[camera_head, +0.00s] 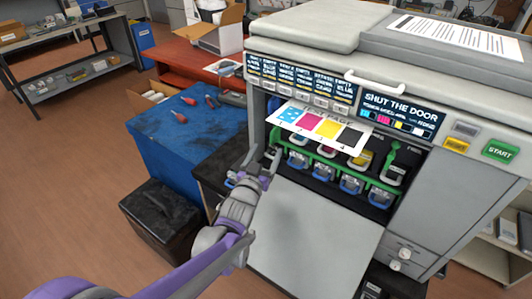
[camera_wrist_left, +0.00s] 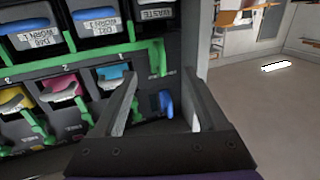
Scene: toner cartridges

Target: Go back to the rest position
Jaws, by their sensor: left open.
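The printer (camera_head: 300,45) stands with its grey front door (camera_head: 320,235) folded down and its toner bay exposed. My left gripper (camera_head: 268,160) is at the left edge of the bay, open. In the left wrist view the open fingers (camera_wrist_left: 160,90) have nothing clearly held between them; a blue handle (camera_wrist_left: 166,103) shows behind them. A cyan cartridge (camera_wrist_left: 113,78), a magenta one (camera_wrist_left: 62,90) and a yellow one (camera_wrist_left: 12,100) sit in slots with green levers. My right gripper is in neither view.
A sheet with colour patches (camera_head: 320,125) lies above the bay. A blue workbench (camera_head: 175,125) and a black bin (camera_head: 160,215) stand left of the printer. A red bench (camera_head: 185,60) is behind. The floor at left (camera_head: 50,190) is clear.

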